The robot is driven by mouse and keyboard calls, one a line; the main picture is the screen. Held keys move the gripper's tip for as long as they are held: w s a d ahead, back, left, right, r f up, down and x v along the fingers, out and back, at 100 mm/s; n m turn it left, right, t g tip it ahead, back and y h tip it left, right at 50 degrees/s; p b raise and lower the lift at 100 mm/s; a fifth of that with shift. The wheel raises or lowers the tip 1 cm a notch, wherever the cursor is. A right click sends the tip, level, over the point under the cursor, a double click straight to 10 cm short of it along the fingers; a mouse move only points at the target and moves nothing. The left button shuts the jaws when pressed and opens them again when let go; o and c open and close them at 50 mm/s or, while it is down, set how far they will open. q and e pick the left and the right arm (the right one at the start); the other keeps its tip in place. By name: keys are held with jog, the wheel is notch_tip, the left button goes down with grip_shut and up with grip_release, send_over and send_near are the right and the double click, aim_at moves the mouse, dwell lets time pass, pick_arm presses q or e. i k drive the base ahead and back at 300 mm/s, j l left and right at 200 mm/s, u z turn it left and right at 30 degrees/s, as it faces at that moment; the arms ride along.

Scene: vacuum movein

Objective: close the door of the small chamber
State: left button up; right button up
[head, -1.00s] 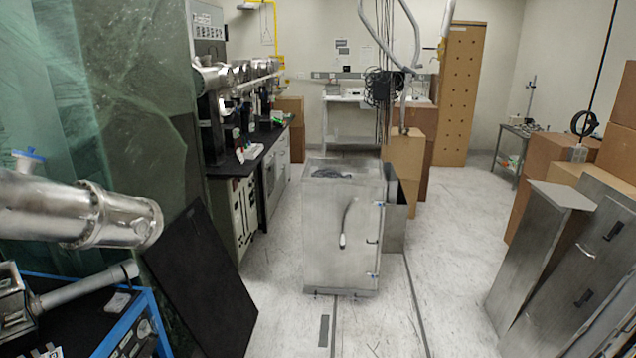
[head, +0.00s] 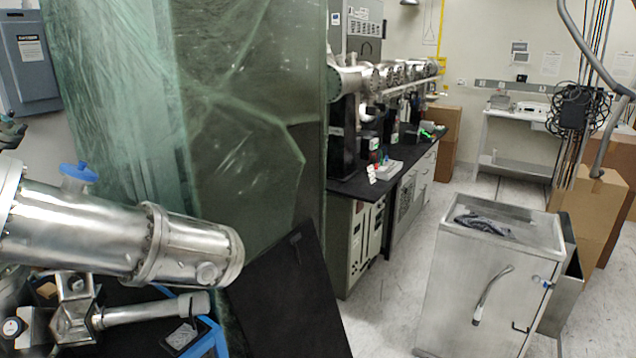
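A steel cylindrical chamber (head: 90,232) with bolted flanges and a blue cap (head: 79,173) lies at the left, above a blue-edged cart (head: 215,340). It may be the small chamber. Its right end (head: 230,260) faces partly away, and I cannot tell whether a door there is open or shut. A thinner steel tube (head: 150,310) runs below it.
A dark panel (head: 285,300) leans beside the chamber, in front of green plastic sheeting (head: 245,130). A black-topped bench (head: 370,180) holds more steel tubes. A steel cabinet (head: 480,275) stands at right. Floor shows between bench and cabinet (head: 395,285).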

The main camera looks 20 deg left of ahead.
aim_at(89, 292)
jog(key=i+u, duration=0.2)
jog(key=u, duration=0.2)
jog(key=i+u, duration=0.2)
jog(key=u, duration=0.15)
jog(key=i+l+u, duration=0.15)
jog(key=u, duration=0.25)
jog(key=i+l+u, duration=0.2)
jog(key=u, duration=0.15)
